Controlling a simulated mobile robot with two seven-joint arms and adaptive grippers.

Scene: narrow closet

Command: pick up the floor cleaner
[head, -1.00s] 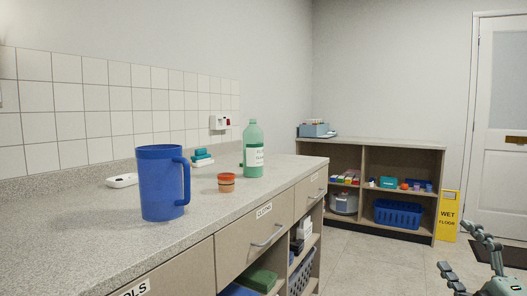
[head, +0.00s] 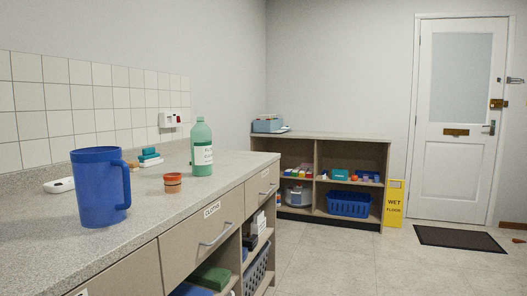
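The floor cleaner (head: 202,150) is a green bottle with a white label, standing upright on the grey speckled counter (head: 150,215) near its far end. Part of the label text is too small to read. Neither of my grippers shows in the head view now, and nothing touches the bottle.
A blue jug (head: 97,188) stands nearer on the counter, with an orange-topped tub (head: 172,182) between it and the bottle. Blue sponges (head: 149,155) lie behind. A low shelf unit (head: 335,137), a yellow wet floor sign (head: 394,203) and a door (head: 461,120) are beyond.

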